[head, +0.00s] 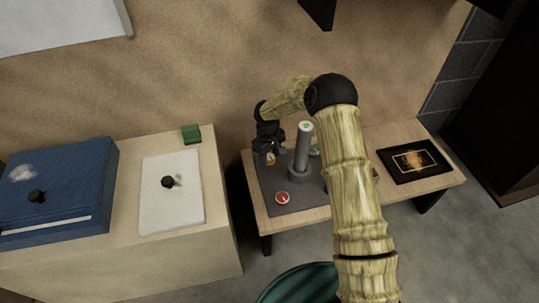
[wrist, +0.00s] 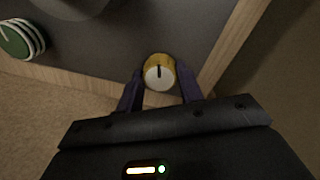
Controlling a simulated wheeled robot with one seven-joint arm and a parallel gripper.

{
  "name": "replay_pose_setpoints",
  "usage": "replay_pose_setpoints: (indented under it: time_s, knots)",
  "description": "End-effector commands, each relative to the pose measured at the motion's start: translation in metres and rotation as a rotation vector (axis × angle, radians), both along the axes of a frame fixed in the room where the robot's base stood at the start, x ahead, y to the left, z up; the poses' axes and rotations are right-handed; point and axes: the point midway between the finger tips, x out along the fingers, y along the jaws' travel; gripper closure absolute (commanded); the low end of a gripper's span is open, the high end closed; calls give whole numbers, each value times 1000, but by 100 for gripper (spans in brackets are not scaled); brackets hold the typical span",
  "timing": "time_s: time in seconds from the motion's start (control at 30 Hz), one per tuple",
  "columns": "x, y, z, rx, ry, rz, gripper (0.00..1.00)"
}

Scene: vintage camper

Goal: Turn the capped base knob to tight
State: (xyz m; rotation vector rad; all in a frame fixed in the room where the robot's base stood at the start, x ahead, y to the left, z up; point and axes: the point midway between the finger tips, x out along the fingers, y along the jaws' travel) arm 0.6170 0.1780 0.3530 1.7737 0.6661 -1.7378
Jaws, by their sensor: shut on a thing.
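A yellow knob with a white cap and a black pointer line (wrist: 160,80) sits at the edge of a dark grey panel. It also shows small in the head view (head: 270,160), below my gripper. My gripper (wrist: 160,88) has its two dark fingers on either side of this knob, shut on it. In the wrist view the pointer line points toward the top of the picture. A red knob (head: 282,198) is at the panel's front, and a green knob with white bands (wrist: 20,40) is at the left in the wrist view. I see no readable tight mark.
A grey upright post (head: 303,150) stands on the panel (head: 267,196), close to my gripper. A black board with a gold pattern (head: 415,160) lies at the table's right. A beige counter at left holds a blue case (head: 70,185), a white plate (head: 160,210) and a green block (head: 191,134).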

Motion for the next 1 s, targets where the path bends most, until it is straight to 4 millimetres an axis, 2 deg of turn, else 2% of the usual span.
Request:
replay_pose_setpoints:
  time_s: [0.27, 0.53, 0.57, 0.63, 1.0]
  knots:
    - [0, 0, 1, -1, 1, -119, 86]
    - [0, 0, 0, -1, 1, -126, 86]
    - [0, 0, 0, -1, 1, -126, 58]
    - [0, 0, 0, -1, 1, -125, 44]
    - [0, 0, 4, 0, 0, -125, 42]
